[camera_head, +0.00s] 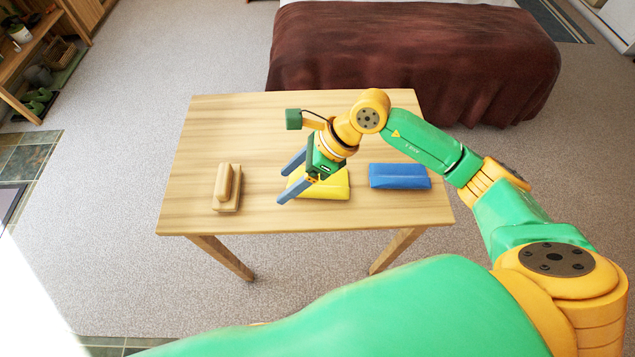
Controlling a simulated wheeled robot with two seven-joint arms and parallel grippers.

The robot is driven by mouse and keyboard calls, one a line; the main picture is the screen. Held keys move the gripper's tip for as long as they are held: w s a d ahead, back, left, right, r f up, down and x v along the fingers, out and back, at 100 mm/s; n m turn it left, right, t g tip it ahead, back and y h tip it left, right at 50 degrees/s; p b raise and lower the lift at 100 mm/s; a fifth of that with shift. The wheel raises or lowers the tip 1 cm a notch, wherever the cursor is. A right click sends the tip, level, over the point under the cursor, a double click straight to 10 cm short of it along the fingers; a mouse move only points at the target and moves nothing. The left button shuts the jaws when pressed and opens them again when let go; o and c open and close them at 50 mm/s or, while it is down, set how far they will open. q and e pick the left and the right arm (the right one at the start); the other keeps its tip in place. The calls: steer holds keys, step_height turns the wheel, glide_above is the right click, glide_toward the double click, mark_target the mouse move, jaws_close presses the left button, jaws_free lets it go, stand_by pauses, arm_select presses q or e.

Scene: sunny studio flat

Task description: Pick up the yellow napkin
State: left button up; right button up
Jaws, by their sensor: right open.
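The yellow napkin (333,188) lies folded on the wooden table (260,120), near the middle of its front half. My right gripper (283,187) is over the table, at the left edge of the napkin. Its two blue-grey fingers are apart, with nothing between them, and they point down and to the left. The gripper and wrist hide the upper left part of the napkin. I cannot tell how high the fingertips are above the table. My left gripper does not show.
A folded blue napkin (399,176) lies just right of the yellow one. A wooden block-like object with a rounded handle (227,190) stands at the left. The back left of the table is clear. A bed with a brown cover (410,60) stands behind the table.

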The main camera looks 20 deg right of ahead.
mark_target(318, 189)
steer(key=d+h, duration=0.1)
steer(key=d, duration=0.1)
steer(key=w+d+f+h, duration=0.1)
steer(key=d, duration=0.2)
steer(key=d+f+h, duration=0.1)
steer(key=d+h, duration=0.1)
steer(key=d, duration=0.1)
steer(key=shift+w+d, duration=0.15)
steer(key=shift+w, duration=0.1)
steer(key=x, duration=0.2)
steer(key=p+x, duration=0.1)
steer(key=x, duration=0.1)
steer(key=p+x, duration=0.1)
steer(key=x, duration=0.1)
steer(key=shift+s+f, duration=0.4)
steer(key=shift+w+f, duration=0.1)
steer(key=shift+f, duration=0.1)
jaws_close()
